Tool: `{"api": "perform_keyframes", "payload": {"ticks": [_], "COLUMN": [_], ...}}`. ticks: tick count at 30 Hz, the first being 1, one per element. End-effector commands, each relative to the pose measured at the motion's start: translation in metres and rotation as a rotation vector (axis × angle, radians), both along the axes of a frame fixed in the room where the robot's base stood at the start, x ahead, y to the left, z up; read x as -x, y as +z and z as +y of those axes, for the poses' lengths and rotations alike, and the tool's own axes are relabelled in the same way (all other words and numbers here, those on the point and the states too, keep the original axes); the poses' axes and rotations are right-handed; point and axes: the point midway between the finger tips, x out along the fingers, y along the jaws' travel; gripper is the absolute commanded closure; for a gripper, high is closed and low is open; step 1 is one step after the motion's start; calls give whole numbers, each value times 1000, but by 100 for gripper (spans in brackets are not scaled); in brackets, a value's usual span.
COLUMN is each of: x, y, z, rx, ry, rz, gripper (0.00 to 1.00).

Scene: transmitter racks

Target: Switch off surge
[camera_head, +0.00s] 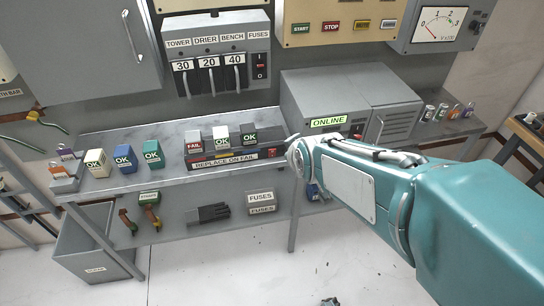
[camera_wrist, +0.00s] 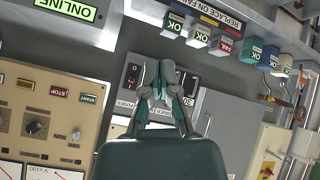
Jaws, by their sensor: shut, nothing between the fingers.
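No label reading "surge" is legible. A unit marked REPLACE ON FAIL (camera_head: 224,162) sits on the bench with a red FAIL module (camera_head: 194,143), a white OK module (camera_head: 221,139) and a dark OK module (camera_head: 248,137). A small red switch (camera_head: 271,152) is at its right end. The unit's label strip (camera_wrist: 220,17) shows upside down at the top of the wrist view. My gripper (camera_wrist: 160,75) is shut and empty, seen in front of the breaker box (camera_wrist: 188,82); the distance between them is unclear. My gripper is not discernible in the head view.
The breaker box (camera_head: 218,62) on the wall has several levers and a red-lit switch (camera_head: 260,66). A grey ONLINE cabinet (camera_head: 320,100) stands right of the unit. Spare modules (camera_head: 123,159) stand at left. START and STOP buttons (camera_head: 331,27) are above.

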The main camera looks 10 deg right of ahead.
Motion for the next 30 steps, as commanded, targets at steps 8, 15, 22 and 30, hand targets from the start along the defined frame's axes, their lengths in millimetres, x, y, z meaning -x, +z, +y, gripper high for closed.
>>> {"api": "perform_keyframes", "payload": {"ticks": [8,15,22,30], "x": [-72,-109,-118,-95], "y": [-56,-106,-157,-212], "z": [0,0,0,0], "rx": [210,420,643,927], "ry": [165,274,345,384], "rz": [-191,-364,-517,-679], "gripper": [100,100,100,100]}}
